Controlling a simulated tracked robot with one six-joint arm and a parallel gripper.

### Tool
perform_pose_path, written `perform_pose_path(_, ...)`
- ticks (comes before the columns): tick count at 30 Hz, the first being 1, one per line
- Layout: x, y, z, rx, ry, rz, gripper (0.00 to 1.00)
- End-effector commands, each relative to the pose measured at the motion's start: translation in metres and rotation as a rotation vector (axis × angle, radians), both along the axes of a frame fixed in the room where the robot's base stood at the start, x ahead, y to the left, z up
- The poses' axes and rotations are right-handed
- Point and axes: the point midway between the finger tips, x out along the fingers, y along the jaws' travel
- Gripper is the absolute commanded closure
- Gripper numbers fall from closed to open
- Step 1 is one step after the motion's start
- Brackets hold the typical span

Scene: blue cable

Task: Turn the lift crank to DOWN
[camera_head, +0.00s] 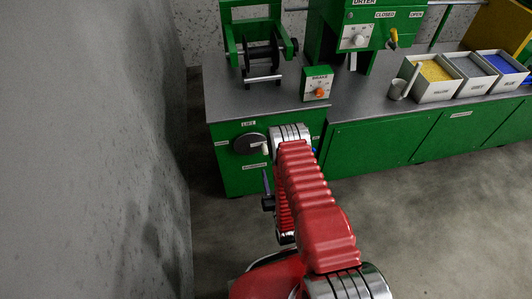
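The lift crank (249,144) is a dark round disc on the front of the green cabinet, below a LIFT label (248,123). A small pale piece (265,148) shows at its right edge; I cannot tell whether it is the crank's handle or part of my gripper. Smaller labels sit left of the disc and below it, too small to read surely. My red arm reaches forward to the cabinet, and its silver wrist (290,132) is just right of the disc. The wrist hides my gripper's fingers, so their state and any contact with the crank do not show.
A BRAKE box (316,84) with an orange knob stands on the worktop above my wrist. Further right are the dryer (356,38), a grey cup and bins of coloured pellets. A grey wall (95,150) closes the left side.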

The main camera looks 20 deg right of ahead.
Motion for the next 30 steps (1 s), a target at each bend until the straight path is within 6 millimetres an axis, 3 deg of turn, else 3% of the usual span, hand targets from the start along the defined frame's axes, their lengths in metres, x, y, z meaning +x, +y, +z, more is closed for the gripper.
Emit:
perform_pose_path(21,0.106,-0.007,0.001,0.000,-0.002,0.001,0.60)
perform_pose_path(30,0.126,-0.009,0.000,0.000,0.001,0.000,0.60)
